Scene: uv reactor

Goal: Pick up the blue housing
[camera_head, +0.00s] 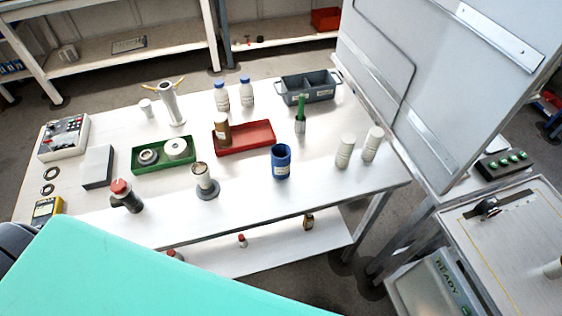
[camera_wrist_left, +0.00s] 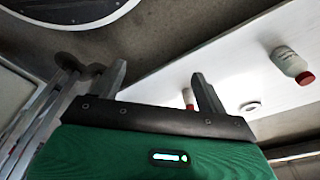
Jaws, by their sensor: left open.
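That view does not show the blue housing. It shows a white bottle with a red cap (camera_wrist_left: 292,65) on a white surface to the right of the fingers. Neither gripper shows in the head view, where a large teal surface fills the lower left.
Left of the housing stands a cylinder on a dark round base (camera_head: 206,182). Behind it are a red tray (camera_head: 258,138) and a green-topped tool (camera_head: 300,115). White bottles (camera_head: 345,151) stand to its right. A grey bin (camera_head: 306,92) is at the back. A tall grey cabinet (camera_head: 440,80) borders the right side.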

